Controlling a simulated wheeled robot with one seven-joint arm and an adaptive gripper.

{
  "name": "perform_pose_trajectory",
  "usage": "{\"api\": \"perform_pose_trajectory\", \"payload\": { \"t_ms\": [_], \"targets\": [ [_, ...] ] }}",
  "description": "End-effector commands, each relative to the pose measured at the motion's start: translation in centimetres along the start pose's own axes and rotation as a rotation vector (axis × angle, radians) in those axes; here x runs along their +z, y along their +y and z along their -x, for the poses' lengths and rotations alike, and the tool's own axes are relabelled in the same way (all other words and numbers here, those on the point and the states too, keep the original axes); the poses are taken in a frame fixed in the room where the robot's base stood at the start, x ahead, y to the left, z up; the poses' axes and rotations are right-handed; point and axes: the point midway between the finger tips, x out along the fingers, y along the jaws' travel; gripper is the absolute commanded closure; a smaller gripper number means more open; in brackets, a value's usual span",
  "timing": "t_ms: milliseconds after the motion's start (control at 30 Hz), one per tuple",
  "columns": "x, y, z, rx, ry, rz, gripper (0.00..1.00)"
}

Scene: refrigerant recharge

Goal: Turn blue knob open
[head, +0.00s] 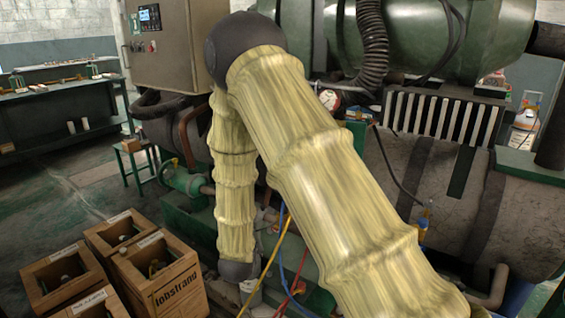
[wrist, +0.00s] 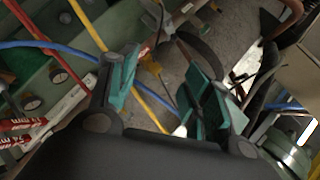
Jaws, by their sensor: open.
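I cannot make out a blue knob for certain in either view. In the head view, a small yellow fitting with a blue part (head: 421,230) shows at the right against the grey tank; it is too small to identify. In the wrist view my gripper (wrist: 162,66) is open, its two teal fingers spread apart with nothing held. In the head view my sleeved arm hides much of the middle, and the gripper fingers cannot be made out.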

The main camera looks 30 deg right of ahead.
Motion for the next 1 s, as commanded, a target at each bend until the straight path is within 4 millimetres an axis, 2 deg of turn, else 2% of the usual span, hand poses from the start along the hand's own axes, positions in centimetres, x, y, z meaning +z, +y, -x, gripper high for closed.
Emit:
{"api": "perform_pose_trajectory", "payload": {
  "t_ms": [67, 233, 367, 500, 600, 700, 833, 1000],
  "targets": [
    [-0.6, -4.0, -1.2, -0.086, 0.061, -0.199, 0.51],
    [-3.3, -12.5, -1.1, -0.262, 0.158, -0.633, 0.51],
    [-6.0, -18.3, 0.3, -0.406, 0.204, -0.971, 0.51],
    [-9.1, -23.5, 2.9, -0.562, 0.226, -1.329, 0.51],
    [-11.2, -26.3, 5.1, -0.662, 0.228, -1.556, 0.51],
    [-12.9, -28.3, 7.0, -0.743, 0.222, -1.739, 0.51],
    [-14.3, -29.9, 8.8, -0.811, 0.213, -1.891, 0.51],
    [-15.2, -30.6, 9.5, -0.842, 0.209, -1.962, 0.51]
  ]
}}
